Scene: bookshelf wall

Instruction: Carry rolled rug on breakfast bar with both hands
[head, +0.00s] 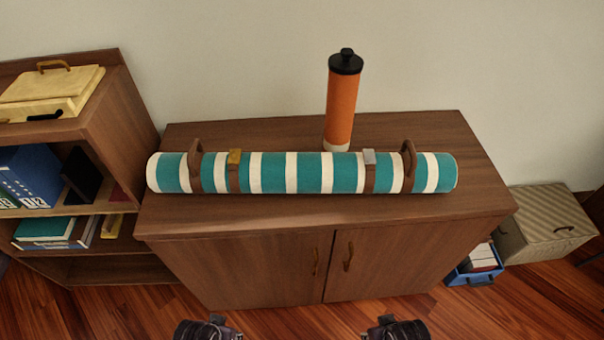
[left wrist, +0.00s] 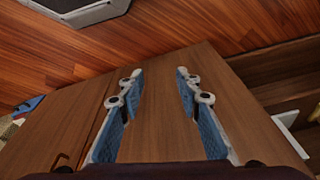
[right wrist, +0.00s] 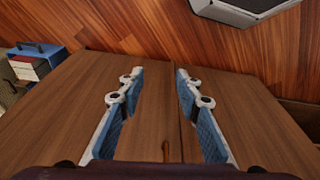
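The rolled rug (head: 308,173), striped teal and white, lies lengthwise on top of a wooden cabinet (head: 240,221). It has two brown straps with buckles and a brown handle near each end. My left gripper (head: 208,328) and right gripper (head: 397,328) show at the bottom edge of the head view, in front of the cabinet and apart from the rug. In the left wrist view my left gripper (left wrist: 155,75) is open with nothing between its blue-padded fingers. In the right wrist view my right gripper (right wrist: 158,75) is also open and empty. The rug is in neither wrist view.
An orange bottle (head: 341,105) with a black lid stands close behind the rug. A bookshelf (head: 120,115) with a yellow box (head: 50,95) on it adjoins the cabinet at left. A blue bin (head: 474,275) and striped box (head: 548,222) sit on the floor at right.

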